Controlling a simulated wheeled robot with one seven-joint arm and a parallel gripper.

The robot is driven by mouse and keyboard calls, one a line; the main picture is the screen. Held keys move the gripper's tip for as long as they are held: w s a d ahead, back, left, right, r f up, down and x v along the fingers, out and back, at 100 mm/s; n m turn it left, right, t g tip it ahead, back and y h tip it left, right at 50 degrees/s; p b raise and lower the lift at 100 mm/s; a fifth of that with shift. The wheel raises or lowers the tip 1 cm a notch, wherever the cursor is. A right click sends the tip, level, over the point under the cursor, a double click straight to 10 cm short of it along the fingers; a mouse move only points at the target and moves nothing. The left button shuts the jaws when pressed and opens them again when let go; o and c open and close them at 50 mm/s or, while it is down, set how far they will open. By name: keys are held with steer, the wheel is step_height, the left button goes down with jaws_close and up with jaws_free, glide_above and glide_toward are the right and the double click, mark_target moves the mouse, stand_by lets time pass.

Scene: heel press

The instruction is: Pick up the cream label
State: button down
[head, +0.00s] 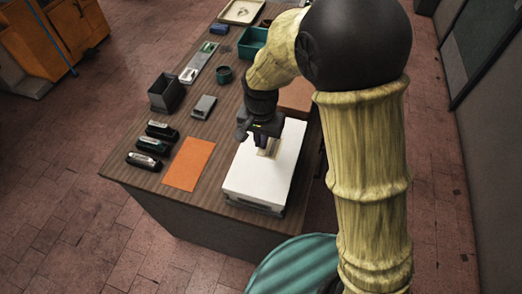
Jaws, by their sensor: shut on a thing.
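My gripper (262,147) points down over the white-topped box (249,178) at the near right of the table. It is shut on the cream label (268,154), a small pale yellowish piece at its fingertips. The label is just above or touching the box's white top; I cannot tell which. The fingers and wrist hide part of the label.
An orange sheet (189,164) lies left of the box on the wooden table (217,134). Several staplers (149,145) stand at the left edge. A dark open holder (165,93), a grey block (203,107) and a teal tray (252,42) stand farther back.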

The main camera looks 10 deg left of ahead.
steer(key=shift+r, duration=1)
